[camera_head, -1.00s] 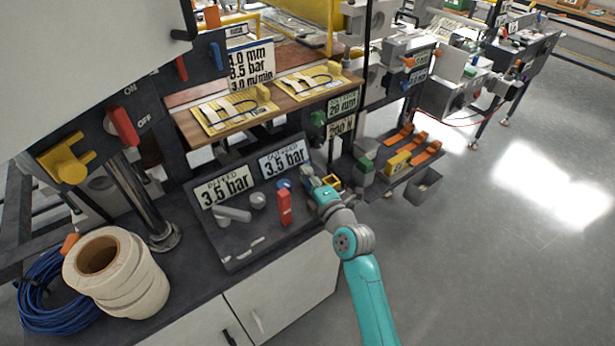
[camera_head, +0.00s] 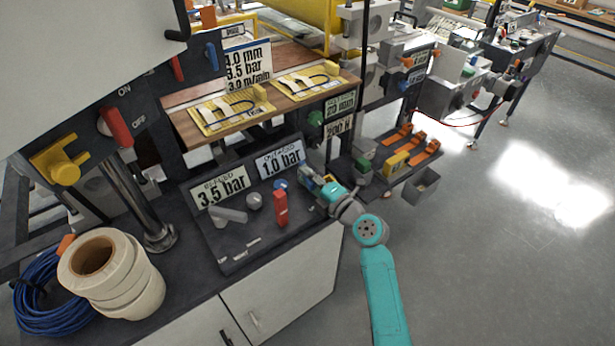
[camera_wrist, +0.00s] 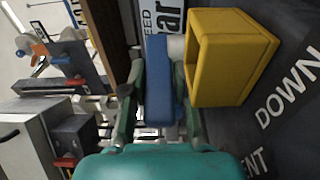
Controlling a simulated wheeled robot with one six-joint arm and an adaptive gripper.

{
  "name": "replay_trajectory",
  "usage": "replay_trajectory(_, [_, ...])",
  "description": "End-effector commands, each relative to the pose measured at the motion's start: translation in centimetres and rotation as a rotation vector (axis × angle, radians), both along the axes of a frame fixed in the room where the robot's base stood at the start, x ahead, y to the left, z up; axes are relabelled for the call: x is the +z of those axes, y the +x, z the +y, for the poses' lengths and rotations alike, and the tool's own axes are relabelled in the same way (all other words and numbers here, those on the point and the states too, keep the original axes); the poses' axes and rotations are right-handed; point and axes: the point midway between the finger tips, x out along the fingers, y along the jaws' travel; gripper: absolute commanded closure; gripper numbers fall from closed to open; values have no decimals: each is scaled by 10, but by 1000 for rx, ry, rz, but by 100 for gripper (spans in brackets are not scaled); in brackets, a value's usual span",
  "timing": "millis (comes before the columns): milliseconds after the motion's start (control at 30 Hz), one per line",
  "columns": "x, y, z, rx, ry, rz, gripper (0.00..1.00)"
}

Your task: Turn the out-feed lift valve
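A blue valve handle (camera_wrist: 158,80) stands between the two fingers of my gripper (camera_wrist: 160,88) in the wrist view. The fingers lie close along both its sides and appear closed on it. In the head view my gripper (camera_head: 314,184) is at the right end of the dark valve panel, and it hides most of the handle. The out-feed display (camera_head: 281,159) above reads 1.0 bar. "DOWN" and part of a word ending in "ENT" are printed on the panel (camera_wrist: 285,135) beside the handle.
A yellow square open box (camera_wrist: 228,55) stands close right of the fingers in the wrist view. On the panel are a red lever (camera_head: 281,208), a blue knob (camera_head: 281,184), a grey knob (camera_head: 254,201) and a grey lever (camera_head: 229,215). The in-feed display (camera_head: 220,186) reads 3.5 bar.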

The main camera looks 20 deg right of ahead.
Motion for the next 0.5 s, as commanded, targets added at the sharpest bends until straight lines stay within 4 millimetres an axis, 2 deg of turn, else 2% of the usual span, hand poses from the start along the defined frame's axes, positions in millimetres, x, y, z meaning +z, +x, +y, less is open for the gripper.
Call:
replay_trajectory(33, [-4,-1,-1,-1,-1,7,58])
replay_trajectory(67, [-4,-1,-1,-1,0,6,51])
replay_trajectory(100, [-3,-1,-1,-1,0,5,48])
replay_trajectory(500, [-1,-6,-3,-3,1,1,48])
